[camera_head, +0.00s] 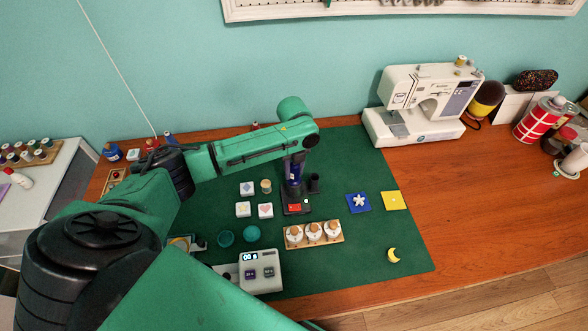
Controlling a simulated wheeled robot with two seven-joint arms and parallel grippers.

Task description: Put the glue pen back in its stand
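My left arm comes in from the left and its gripper (293,178) points down over the middle of the green mat. A small dark blue, upright item, which looks like the glue pen (294,171), shows between its dark fingers, which look closed on it. Below it is a black stand with a red part (295,208). A short black cylinder (314,184) stands at the stand's right. The pen's lower end is hard to make out, so I cannot tell whether it touches the stand. My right gripper is not in view.
A wooden rack of white-topped jars (314,234), a grey device with a display (260,271) and teal round pieces (251,233) lie in front. Blue (358,203) and yellow (395,201) squares lie right. A sewing machine (425,103) stands behind. The mat's right front is mostly clear.

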